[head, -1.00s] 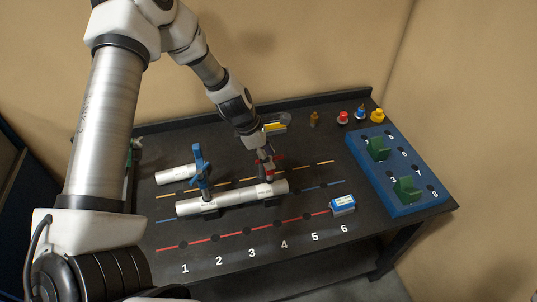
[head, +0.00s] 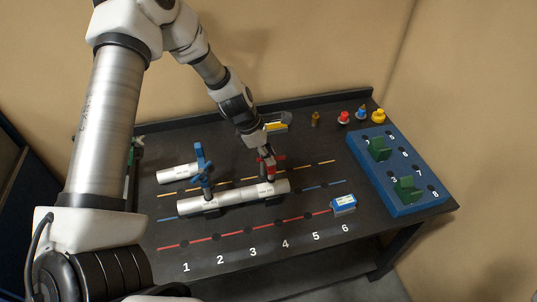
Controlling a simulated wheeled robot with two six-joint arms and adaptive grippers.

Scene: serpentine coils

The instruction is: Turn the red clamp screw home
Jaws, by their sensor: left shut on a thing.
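The red clamp screw (head: 278,160) shows as red parts at the right end of a long white pipe (head: 232,196). My left gripper (head: 266,156) comes down on it from above and is shut on it. The gripper's fingers hide much of the screw, so I cannot tell how deep it sits. A blue clamp (head: 203,168) stands upright over the left part of the same pipe. My right gripper is not in view.
A short white pipe (head: 177,171) lies behind at left. A blue-and-white box (head: 343,204) is near spot 6. A blue rack (head: 408,192) with green blocks is at right. Red, blue and yellow items (head: 378,116) stand at the back right. The front table strip is clear.

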